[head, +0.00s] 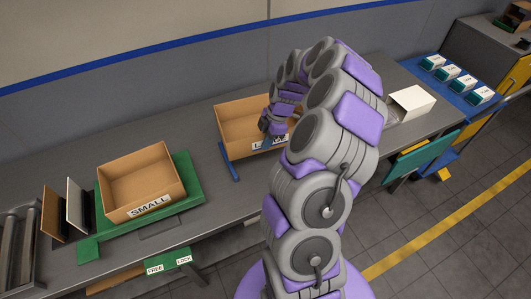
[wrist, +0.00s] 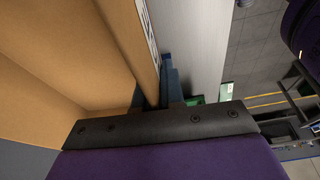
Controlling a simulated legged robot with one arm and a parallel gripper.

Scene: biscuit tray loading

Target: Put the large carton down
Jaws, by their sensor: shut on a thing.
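The large carton (head: 228,122) is an open brown box on the grey bench, its front label partly hidden by my arm. My gripper (head: 268,132) is at its front wall. In the wrist view the carton wall (wrist: 128,45) runs between the fingers of my gripper (wrist: 158,92), which are shut on it. The carton's inside shows left of the wall. I cannot tell whether the carton's base touches the surface below.
A brown carton marked SMALL (head: 140,183) stands on a green base (head: 188,180) at the left. Brown and white upright panels (head: 75,205) stand beside it. A white box (head: 411,102) is at the right.

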